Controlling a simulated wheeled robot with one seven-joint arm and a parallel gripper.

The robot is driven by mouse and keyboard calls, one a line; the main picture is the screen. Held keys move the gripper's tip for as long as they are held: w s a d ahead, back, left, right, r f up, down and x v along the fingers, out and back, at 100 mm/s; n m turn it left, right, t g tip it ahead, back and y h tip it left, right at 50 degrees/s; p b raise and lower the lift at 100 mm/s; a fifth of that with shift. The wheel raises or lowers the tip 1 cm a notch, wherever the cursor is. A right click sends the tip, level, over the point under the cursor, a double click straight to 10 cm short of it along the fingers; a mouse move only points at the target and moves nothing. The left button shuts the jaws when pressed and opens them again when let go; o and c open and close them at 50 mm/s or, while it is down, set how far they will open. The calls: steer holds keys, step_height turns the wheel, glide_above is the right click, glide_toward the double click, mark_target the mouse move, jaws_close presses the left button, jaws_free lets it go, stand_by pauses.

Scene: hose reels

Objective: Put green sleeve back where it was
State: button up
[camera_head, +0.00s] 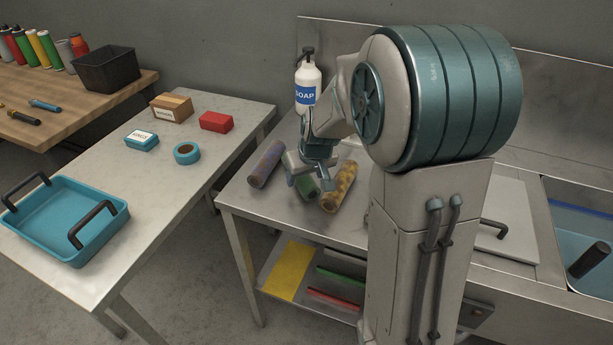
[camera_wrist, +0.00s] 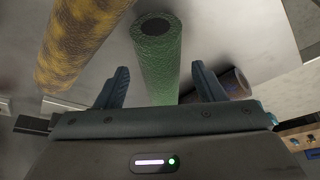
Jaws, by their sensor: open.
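The green sleeve (camera_head: 306,187) lies on the metal counter, mostly hidden behind my gripper in the head view. In the wrist view the green sleeve (camera_wrist: 157,60) runs between the two fingers, its dark hollow end facing away from my gripper. My gripper (camera_head: 304,178) is low over the counter; in the wrist view my gripper (camera_wrist: 160,85) is open, with a finger on each side of the sleeve. I cannot tell whether the fingers touch it. A yellow patterned sleeve (camera_head: 339,187) lies to its right and a purple-grey sleeve (camera_head: 265,164) to its left.
A soap bottle (camera_head: 308,84) stands behind. A grey table (camera_head: 180,210) at left bears a teal tray (camera_head: 66,250), blue tape (camera_head: 187,153), and boxes. A sink (camera_head: 585,255) is at right.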

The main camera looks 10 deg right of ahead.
steer(key=a+v, duration=0.1)
steer(key=v, duration=1)
steer(key=s+f+m+g, duration=0.2)
steer(key=s, duration=1.7)
steer(key=shift+s+a+f+h, duration=0.15)
steer(key=shift+s+f+h, duration=0.1)
steer(key=shift+f+h, duration=0.15)
steer(key=shift+w, duration=0.1)
